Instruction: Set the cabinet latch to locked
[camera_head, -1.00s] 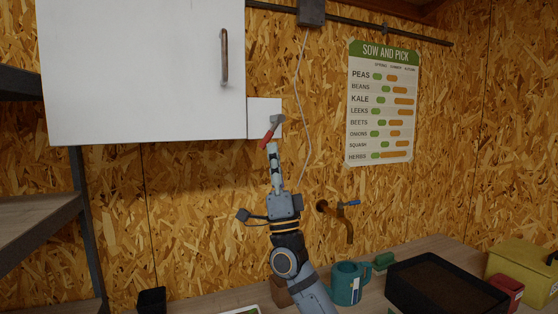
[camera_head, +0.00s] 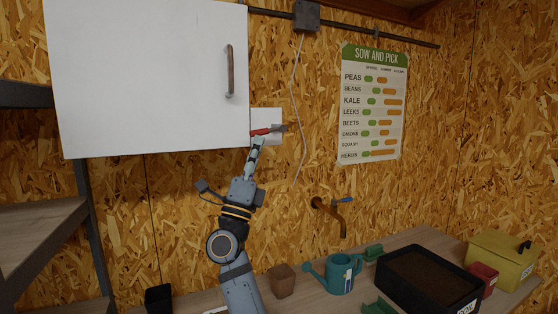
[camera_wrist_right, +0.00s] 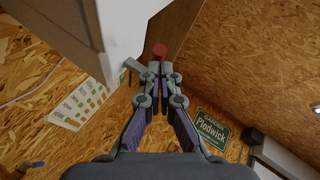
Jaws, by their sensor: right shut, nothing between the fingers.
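The white cabinet (camera_head: 150,80) hangs on the wall, with its door closed. Its latch has a red handle (camera_head: 262,132) and a grey head (camera_head: 281,128) on a small white plate (camera_head: 266,114) at the cabinet's lower right. The handle lies nearly level and points left to the door's edge. My right gripper (camera_head: 258,141) is shut and empty, with its tips just under the handle. In the wrist view the red handle end (camera_wrist_right: 159,50) shows just beyond the shut fingertips (camera_wrist_right: 158,68); I cannot tell whether they touch. My left gripper is not in view.
A grey door handle (camera_head: 230,71) sits above the latch. A cable (camera_head: 294,90) hangs to its right. A tap (camera_head: 330,212) is on the wall below right. The bench holds a teal watering can (camera_head: 341,275), a black tray (camera_head: 428,280) and a yellow box (camera_head: 502,260).

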